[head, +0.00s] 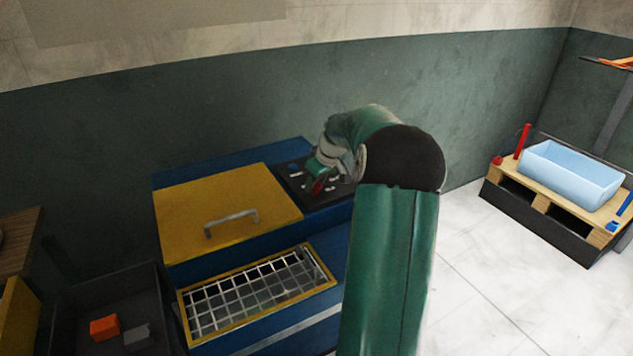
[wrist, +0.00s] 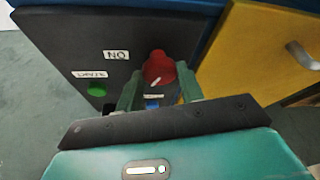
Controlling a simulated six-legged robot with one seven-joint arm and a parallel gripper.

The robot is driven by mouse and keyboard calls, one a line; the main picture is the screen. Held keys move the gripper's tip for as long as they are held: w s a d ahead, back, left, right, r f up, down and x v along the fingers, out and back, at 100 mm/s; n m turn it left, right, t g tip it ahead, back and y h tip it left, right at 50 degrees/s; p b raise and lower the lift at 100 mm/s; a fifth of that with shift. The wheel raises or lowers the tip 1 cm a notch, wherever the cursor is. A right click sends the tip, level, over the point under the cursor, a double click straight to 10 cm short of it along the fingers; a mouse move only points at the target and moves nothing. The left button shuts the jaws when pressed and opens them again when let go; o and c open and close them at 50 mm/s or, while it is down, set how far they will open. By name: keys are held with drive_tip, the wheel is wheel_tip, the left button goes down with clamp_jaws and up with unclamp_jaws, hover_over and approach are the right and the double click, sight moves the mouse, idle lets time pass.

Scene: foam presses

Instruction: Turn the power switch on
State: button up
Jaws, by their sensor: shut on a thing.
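A red rotary switch (wrist: 158,68) with a white pointer line sits on the dark control panel (wrist: 75,55) of the blue machine. In the wrist view its white line is tilted, not in line with the panel's edge. My gripper (wrist: 160,88) has one finger on each side of the switch and is closed on it. In the head view, my gripper (head: 318,180) is at the dark panel (head: 295,180), with a bit of red showing at its tip. My wrist hides part of that panel. A label (wrist: 116,55) reading "NO" in the picture is left of the switch.
A green button (wrist: 97,90) and a blue part (wrist: 152,104) are close to my fingers. The yellow lid (head: 225,205) with a grey handle lies left of the panel, above a wire grid (head: 255,290). A pallet with a pale blue tub (head: 570,172) stands far right.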

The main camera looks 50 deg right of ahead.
drive_tip(key=m, duration=0.2)
drive_tip(key=m+h, duration=0.1)
drive_tip(key=m, duration=0.1)
drive_tip(key=m+h, duration=0.1)
drive_tip(key=m, duration=0.1)
drive_tip(key=shift+w+a+r+g, duration=0.1)
drive_tip(key=shift+a+g, duration=0.15)
drive_tip(key=shift+g, duration=0.05)
drive_tip(key=m, duration=0.2)
drive_tip(key=m+g+h, duration=0.1)
drive_tip(key=m, duration=0.1)
drive_tip(key=shift+m+h, duration=0.3)
drive_tip(key=shift+m+g, duration=0.5)
drive_tip(key=shift+m, duration=0.6)
drive_tip(key=o, duration=1)
drive_tip(key=v, duration=1.3)
drive_tip(key=shift+a+r, duration=0.2)
drive_tip(key=shift+a, duration=0.2)
